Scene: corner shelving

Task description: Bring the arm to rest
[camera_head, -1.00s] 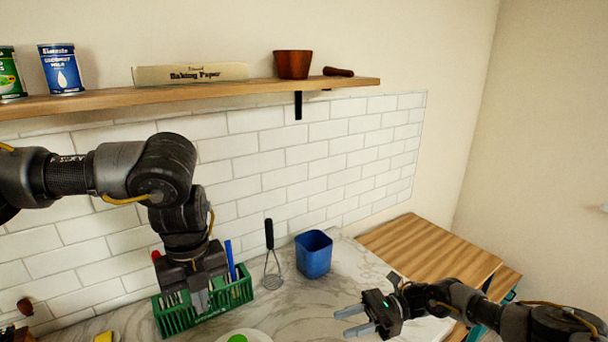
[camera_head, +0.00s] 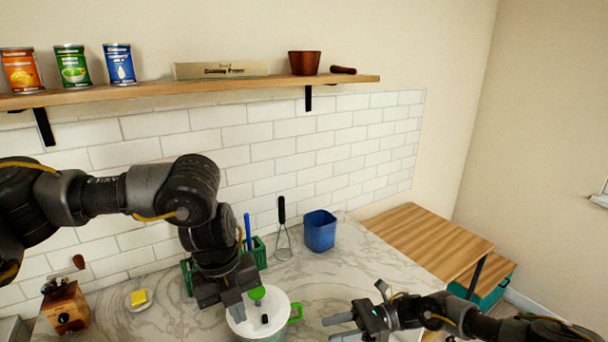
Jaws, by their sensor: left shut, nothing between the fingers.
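My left gripper (camera_head: 236,306) points down with its fingers together and nothing seen between them. In the picture its tips overlap the rim of a white pot (camera_head: 279,325) with a green handle; I cannot tell whether they touch. My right gripper (camera_head: 343,329) is low at the right of the pot, its two fingers apart and pointing left, with nothing between them. My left arm hides much of the green basket (camera_head: 260,254) behind it.
A grinder (camera_head: 65,309) and a dish with a yellow block (camera_head: 138,298) are at left. Cans and a box (camera_head: 221,70) line the shelf (camera_head: 200,88). The marble counter (camera_head: 372,262) is clear at right.

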